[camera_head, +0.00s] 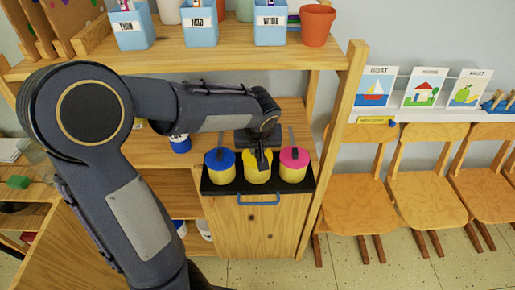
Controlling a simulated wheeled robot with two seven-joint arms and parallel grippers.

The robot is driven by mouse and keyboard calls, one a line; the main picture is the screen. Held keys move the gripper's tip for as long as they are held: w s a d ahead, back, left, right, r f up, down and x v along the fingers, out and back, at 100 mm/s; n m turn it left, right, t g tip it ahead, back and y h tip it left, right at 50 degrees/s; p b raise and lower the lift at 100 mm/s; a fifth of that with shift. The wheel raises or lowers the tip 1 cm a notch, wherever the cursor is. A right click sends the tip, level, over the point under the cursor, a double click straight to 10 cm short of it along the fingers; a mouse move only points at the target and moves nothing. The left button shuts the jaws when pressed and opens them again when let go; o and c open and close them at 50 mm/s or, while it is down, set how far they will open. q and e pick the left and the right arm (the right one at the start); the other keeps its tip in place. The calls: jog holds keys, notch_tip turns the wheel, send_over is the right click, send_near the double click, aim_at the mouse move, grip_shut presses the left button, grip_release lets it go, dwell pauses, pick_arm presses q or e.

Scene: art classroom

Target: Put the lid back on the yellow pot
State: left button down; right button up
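The yellow pot (258,180) stands in the middle of a row of three on a black tray (240,188). My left gripper (264,163) points down at its top and hides much of it. Yellow shows around the fingers at the pot's top, but I cannot tell whether this is a lid, or whether the fingers hold one. The fingers look close together; their gap is not clear. My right gripper is not in view.
A pot with a blue lid (219,160) stands close on the left, one with a pink lid (294,157) close on the right. A shelf above holds blue boxes (200,27) and a terracotta pot (317,24). A wooden post (340,130) stands right of the tray.

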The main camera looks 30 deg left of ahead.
pick_arm(q)
jog(key=shift+f+b, duration=0.2)
jog(key=shift+b, duration=0.35)
dwell(1.1)
jog(key=c, duration=1.3)
grip_release()
jog(key=shift+c, duration=0.2)
jog(key=shift+o, duration=0.4)
jog(key=o, duration=0.4)
jog(key=shift+r, duration=0.15)
jog(key=shift+r+p, duration=2.45)
jog(key=shift+r, duration=1)
